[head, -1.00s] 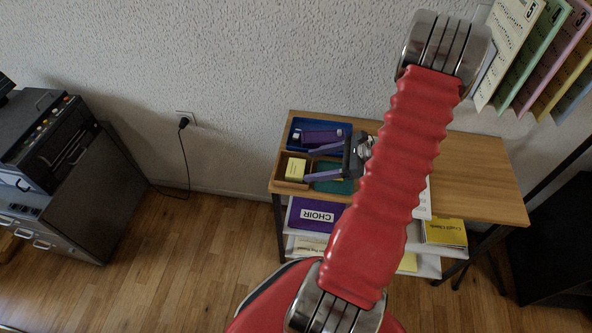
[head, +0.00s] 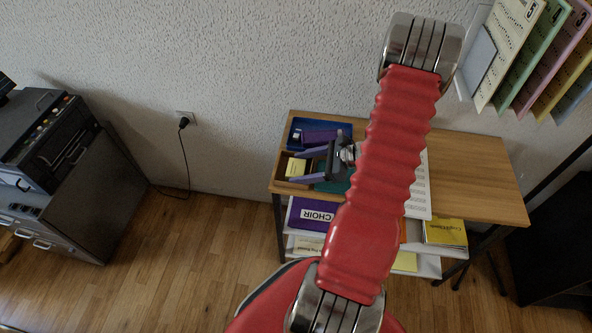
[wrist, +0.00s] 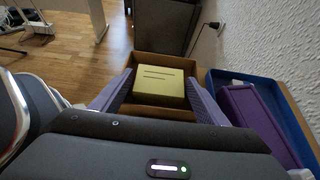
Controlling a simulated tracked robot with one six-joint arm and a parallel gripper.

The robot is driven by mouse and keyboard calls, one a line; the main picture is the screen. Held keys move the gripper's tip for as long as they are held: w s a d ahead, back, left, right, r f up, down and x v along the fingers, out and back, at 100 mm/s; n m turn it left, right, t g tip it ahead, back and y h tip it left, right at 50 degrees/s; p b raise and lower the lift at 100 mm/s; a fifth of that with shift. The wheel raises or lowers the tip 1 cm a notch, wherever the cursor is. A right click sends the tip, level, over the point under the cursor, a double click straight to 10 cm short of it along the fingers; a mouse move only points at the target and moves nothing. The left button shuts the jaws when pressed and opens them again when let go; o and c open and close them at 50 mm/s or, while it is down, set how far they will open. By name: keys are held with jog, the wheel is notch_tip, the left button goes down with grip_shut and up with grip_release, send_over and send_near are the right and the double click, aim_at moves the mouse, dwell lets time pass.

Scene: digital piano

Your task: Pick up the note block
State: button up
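The note block (head: 296,167) is a small yellow block in an open wooden tray (head: 280,179) at the left end of the desk top. In the wrist view the note block (wrist: 160,88) lies ahead, between my two purple fingers. My gripper (head: 292,168) is open, with one finger on each side of the block in the picture. The wrist view shows my gripper (wrist: 159,80) with only narrow gaps to the block; I cannot tell whether the fingers touch it.
A blue tray (head: 296,125) holding a purple case (head: 321,137) stands right behind the wooden tray, by the wall. Sheets of paper (head: 420,195) lie on the desk (head: 480,180); its right part is clear. Folders hang at the upper right.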

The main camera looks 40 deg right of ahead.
aim_at(302, 168)
jog(key=c, duration=0.8)
jog(key=shift+r, duration=5)
